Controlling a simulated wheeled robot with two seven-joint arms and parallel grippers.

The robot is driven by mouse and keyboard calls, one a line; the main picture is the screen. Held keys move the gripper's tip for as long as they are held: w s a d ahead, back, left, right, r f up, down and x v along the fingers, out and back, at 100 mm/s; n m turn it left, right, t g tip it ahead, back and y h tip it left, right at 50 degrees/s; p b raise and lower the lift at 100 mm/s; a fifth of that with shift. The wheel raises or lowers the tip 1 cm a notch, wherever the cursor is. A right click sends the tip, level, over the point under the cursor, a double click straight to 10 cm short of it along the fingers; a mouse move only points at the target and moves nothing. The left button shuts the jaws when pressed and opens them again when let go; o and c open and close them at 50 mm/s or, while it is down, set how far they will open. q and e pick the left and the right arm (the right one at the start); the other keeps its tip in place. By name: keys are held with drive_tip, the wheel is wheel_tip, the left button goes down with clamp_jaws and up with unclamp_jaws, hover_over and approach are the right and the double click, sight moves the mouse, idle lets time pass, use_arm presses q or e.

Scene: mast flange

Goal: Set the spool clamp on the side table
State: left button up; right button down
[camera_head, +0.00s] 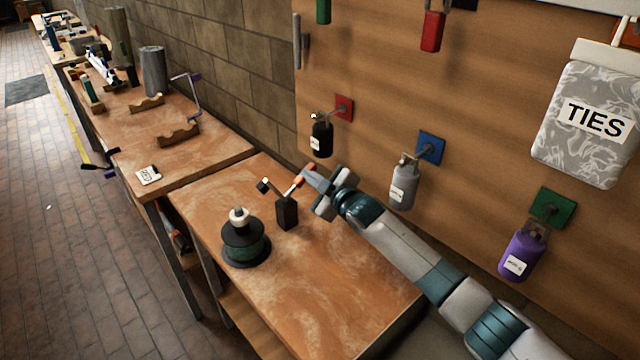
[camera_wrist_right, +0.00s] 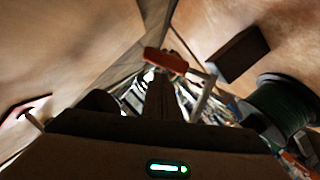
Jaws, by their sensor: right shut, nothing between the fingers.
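On the side table (camera_head: 335,300) stands a small black block (camera_head: 287,213), apparently the spool clamp, with a thin metal lever ending in an orange-red handle (camera_head: 299,181) and a small black piece (camera_head: 264,185) on its other side. In the right wrist view the orange handle (camera_wrist_right: 166,62) and the black block (camera_wrist_right: 238,53) show close by. A dark spool (camera_head: 246,246) with green winding and a white top stands beside the block. My right gripper (camera_head: 314,180) is shut and empty at the handle; I cannot tell whether it touches. My left gripper is out of view.
Black, grey (camera_head: 404,187) and purple (camera_head: 518,254) padlocks hang on the board at right, with a TIES bag (camera_head: 590,123). A longer bench (camera_head: 165,110) with wooden cradles adjoins at left. The table's front area is clear.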

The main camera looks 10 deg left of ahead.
drive_tip(key=shift+b+v, duration=0.6)
drive_tip(key=shift+v, duration=2.2)
